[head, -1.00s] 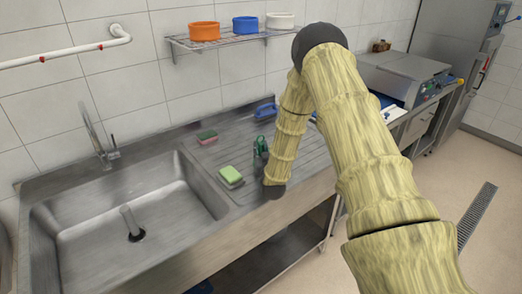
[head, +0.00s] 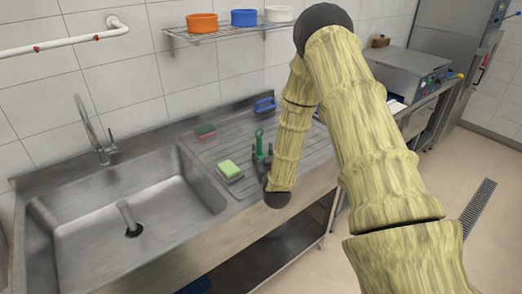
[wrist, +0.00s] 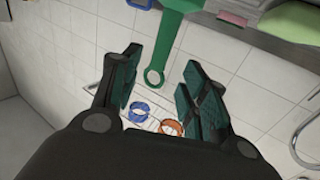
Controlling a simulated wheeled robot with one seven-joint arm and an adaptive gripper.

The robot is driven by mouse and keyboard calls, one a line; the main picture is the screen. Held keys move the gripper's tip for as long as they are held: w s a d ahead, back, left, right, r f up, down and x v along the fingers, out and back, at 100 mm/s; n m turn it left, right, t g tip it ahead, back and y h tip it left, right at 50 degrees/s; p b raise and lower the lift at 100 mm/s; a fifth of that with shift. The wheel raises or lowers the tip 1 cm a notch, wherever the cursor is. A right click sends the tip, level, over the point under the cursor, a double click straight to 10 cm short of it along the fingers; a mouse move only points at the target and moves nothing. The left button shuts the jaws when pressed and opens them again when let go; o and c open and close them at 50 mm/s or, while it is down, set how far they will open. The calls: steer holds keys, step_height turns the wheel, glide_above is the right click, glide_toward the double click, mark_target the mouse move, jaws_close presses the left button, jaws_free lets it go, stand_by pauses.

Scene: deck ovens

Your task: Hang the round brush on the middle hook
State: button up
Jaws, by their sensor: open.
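A green handle with a hole in its end (head: 259,143) stands up from the drainboard in the head view. It looks like the round brush; its head is hidden behind my gripper and arm. In the wrist view the green handle (wrist: 158,50) reaches down from the top edge, its holed end between my fingers. My gripper (wrist: 157,82) is open, with a gap on both sides of the handle. In the head view my gripper (head: 262,163) is low over the drainboard at the handle, partly hidden by my wrist. I cannot make out any middle hook.
A green sponge (head: 229,170) and a dark green and pink sponge (head: 205,131) lie left of my gripper. A blue object (head: 264,106) lies behind it. The sink (head: 120,200) is at left. A wall shelf (head: 225,32) holds orange, blue and white containers.

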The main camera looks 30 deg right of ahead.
steer(key=shift+b+v, duration=0.65)
steer(key=shift+v, duration=1.95)
